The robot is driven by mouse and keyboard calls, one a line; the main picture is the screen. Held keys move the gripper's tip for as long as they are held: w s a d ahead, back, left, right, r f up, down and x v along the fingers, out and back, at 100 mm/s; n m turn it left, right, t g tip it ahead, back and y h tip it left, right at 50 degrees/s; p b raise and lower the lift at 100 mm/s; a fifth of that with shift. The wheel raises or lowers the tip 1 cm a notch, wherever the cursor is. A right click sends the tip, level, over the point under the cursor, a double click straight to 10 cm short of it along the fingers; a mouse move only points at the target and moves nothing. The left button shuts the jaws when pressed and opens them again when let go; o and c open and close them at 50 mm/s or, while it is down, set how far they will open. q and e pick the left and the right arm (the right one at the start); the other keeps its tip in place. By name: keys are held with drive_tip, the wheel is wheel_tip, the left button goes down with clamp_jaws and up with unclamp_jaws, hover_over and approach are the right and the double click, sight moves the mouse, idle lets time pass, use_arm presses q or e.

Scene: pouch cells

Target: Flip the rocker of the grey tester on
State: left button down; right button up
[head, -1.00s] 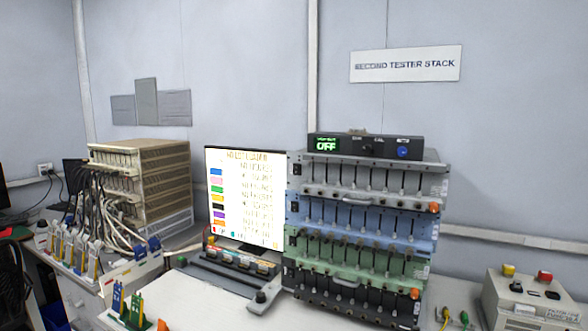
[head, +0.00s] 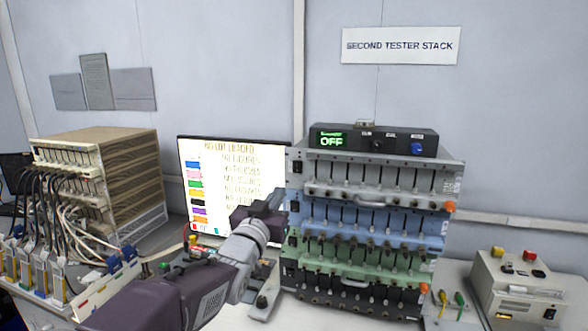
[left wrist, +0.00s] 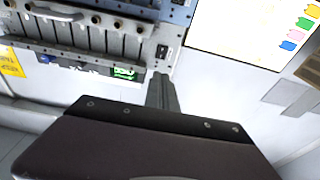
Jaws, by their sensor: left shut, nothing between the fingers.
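The grey tester (head: 385,185) is the top unit of the tester stack, above a blue unit. Its small black rocker (head: 297,167) is at the left end of its front panel. It also shows in the left wrist view (left wrist: 162,51), where the picture is turned over. I cannot tell the rocker's position. A black box on top has a green display (head: 332,140) reading OFF. My left gripper (head: 280,198) is in front of the stack's left edge, below the rocker. Its shut, empty fingers (left wrist: 161,78) point toward the rocker and appear apart from it. My right gripper is not in view.
A bright monitor (head: 225,180) stands just left of the stack, partly behind my arm. A blue tester (head: 440,228) and a green one (head: 415,265) sit below the grey tester. A beige box with buttons (head: 520,280) and screwdrivers lie at right.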

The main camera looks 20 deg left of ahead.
sight(297, 164)
use_arm(q)
drive_tip(key=w+p, duration=0.1)
drive_tip(key=w, duration=0.3)
drive_tip(key=w+r+p, duration=0.1)
drive_tip(key=w, duration=0.3)
drive_tip(key=w+r+p, duration=0.1)
drive_tip(key=w, duration=0.4)
drive_tip(key=shift+d+p, duration=0.2)
drive_tip(key=shift+p, duration=0.2)
drive_tip(key=shift+w, duration=0.4)
wheel_tip(297, 164, up, 3)
drive_tip(key=g+p, duration=0.1)
drive_tip(key=p, duration=0.6)
drive_tip(key=shift+w+f+g, duration=0.15)
drive_tip(key=shift+f+g, duration=0.05)
drive_tip(key=shift+g, duration=0.2)
drive_tip(key=shift+f+b, duration=0.75)
drive_tip(key=shift+f, duration=0.2)
